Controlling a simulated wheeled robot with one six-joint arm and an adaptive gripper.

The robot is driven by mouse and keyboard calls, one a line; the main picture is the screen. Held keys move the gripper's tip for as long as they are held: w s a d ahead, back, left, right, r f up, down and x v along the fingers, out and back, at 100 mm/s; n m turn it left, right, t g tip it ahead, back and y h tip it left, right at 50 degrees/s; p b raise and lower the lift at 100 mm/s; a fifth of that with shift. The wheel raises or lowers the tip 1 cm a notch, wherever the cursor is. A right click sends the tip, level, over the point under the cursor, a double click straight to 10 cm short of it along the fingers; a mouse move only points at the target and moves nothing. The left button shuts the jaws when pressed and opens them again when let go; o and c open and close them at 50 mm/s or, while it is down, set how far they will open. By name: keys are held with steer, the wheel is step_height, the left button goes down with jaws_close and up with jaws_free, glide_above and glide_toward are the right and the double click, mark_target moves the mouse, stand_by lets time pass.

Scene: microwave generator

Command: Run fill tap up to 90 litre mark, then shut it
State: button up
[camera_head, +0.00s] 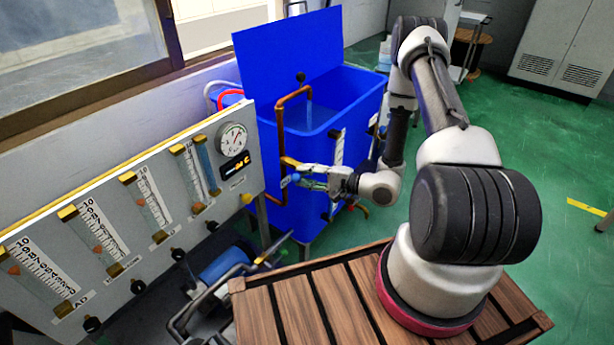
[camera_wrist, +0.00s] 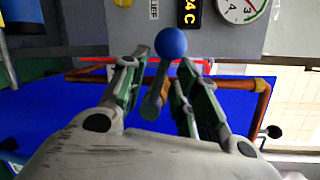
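The blue tank (camera_head: 350,101) stands open beyond the panel, with water inside. A copper fill pipe (camera_head: 281,125) rises beside it and bends over the rim; a pale stream (camera_head: 309,88) falls from its spout. A white scale strip (camera_head: 337,148) is on the tank's front; its marks are too small to read. The tap lever (camera_wrist: 154,98) ends in a blue ball knob (camera_wrist: 171,43), which also shows in the head view (camera_head: 295,177). My gripper (camera_head: 308,180) is at the tap. In the wrist view my gripper (camera_wrist: 163,62) is open, its fingers either side of the lever.
A grey panel (camera_head: 150,262) with flow tubes and a round gauge (camera_head: 232,140) stands close left of my gripper. A blue pump (camera_head: 222,265) and pipes lie below. A grey cabinet (camera_head: 567,45) is far right.

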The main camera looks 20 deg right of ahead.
jaws_close()
steer(key=shift+s+a, duration=0.1)
steer(key=shift+s+a+f+n+h, duration=0.1)
steer(key=shift+f+n+h, duration=0.15)
steer(key=shift+n, duration=0.5)
steer(key=shift+s+a+f+n+h, duration=0.15)
steer(key=shift+f+n, duration=0.2)
steer(key=shift+n, duration=0.4)
steer(key=shift+d, duration=0.1)
jaws_free()
steer(key=shift+w+d, duration=0.1)
steer(key=shift+w, duration=0.05)
steer(key=v, duration=1.2)
